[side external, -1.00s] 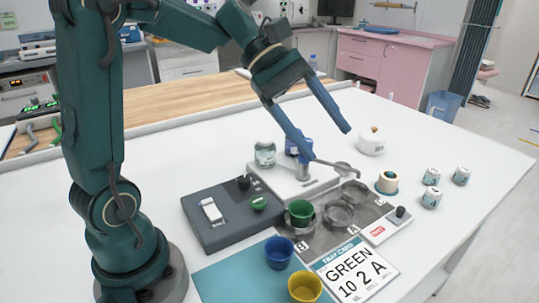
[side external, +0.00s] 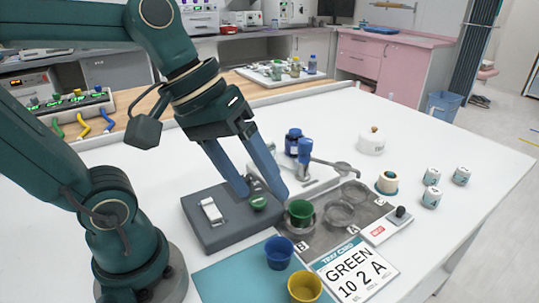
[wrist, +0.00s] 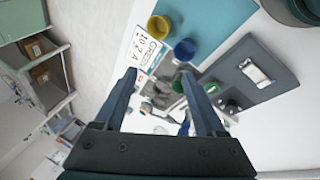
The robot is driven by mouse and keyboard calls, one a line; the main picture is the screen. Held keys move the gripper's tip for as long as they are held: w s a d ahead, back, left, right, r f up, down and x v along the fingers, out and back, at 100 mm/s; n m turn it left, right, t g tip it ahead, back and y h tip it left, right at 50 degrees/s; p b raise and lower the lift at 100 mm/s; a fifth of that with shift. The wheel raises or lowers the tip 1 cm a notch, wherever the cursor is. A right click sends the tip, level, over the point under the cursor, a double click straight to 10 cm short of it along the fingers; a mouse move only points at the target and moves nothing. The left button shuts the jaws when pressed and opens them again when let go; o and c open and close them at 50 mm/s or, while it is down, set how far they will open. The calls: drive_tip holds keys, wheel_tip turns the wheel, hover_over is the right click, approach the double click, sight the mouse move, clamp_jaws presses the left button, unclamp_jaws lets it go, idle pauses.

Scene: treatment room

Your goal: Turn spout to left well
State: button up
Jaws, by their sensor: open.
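The spout (side external: 333,164) is a grey metal arm that runs right from a post with a blue top (side external: 305,146). Its round end hangs near the back well (side external: 355,190) of the dark well plate (side external: 316,240). Another well (side external: 338,213) is empty, and a green cup (side external: 300,210) stands over the left one, marked B. My gripper (side external: 263,194) is open and empty, pointing down near the green button of the grey box, left of the spout and apart from it. In the wrist view my gripper (wrist: 159,76) has the green cup (wrist: 178,87) between its fingers; the spout is hard to make out.
The grey box (side external: 215,228) with a white switch is below my gripper. A blue cup (side external: 279,253), a yellow cup (side external: 305,287) and a card reading GREEN 10 2 A (side external: 355,270) lie in front.

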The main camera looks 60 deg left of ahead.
drive_tip(key=shift+s+a+f+m+y, duration=0.5)
drive_tip(key=shift+s+a+m, duration=0.1)
drive_tip(key=shift+m, duration=0.3)
drive_tip(key=shift+n, duration=0.3)
drive_tip(key=c, duration=1)
drive_tip(key=w+a+r+n+y, duration=0.1)
drive_tip(key=w, duration=0.1)
drive_tip(key=w+a+r+t+y, duration=0.1)
drive_tip(key=w+a, duration=0.1)
drive_tip(key=w, duration=0.1)
drive_tip(key=w+a+r+n+t+y, duration=0.1)
drive_tip(key=w+r, duration=0.1)
drive_tip(key=shift+w+a+n, duration=0.25)
drive_tip(key=shift+a+n, duration=0.05)
drive_tip(key=shift+a, duration=0.1)
clamp_jaws()
drive_tip(key=w+a+f+t+y, duration=0.1)
drive_tip(key=w+a+t+y, duration=0.15)
drive_tip(key=w, duration=1.35)
drive_tip(key=shift+g+y, duration=0.35)
drive_tip(key=shift+g, duration=0.4)
drive_tip(key=shift+w+a+f, duration=0.1)
drive_tip(key=shift+w+f, duration=0.7)
drive_tip(key=shift+f, duration=1.35)
drive_tip(key=shift+w+f, duration=0.85)
drive_tip(key=shift+f, duration=1.3)
drive_tip(key=shift+w+a+f, duration=0.1)
drive_tip(key=shift+w+f, duration=0.7)
drive_tip(key=shift+f, duration=1.35)
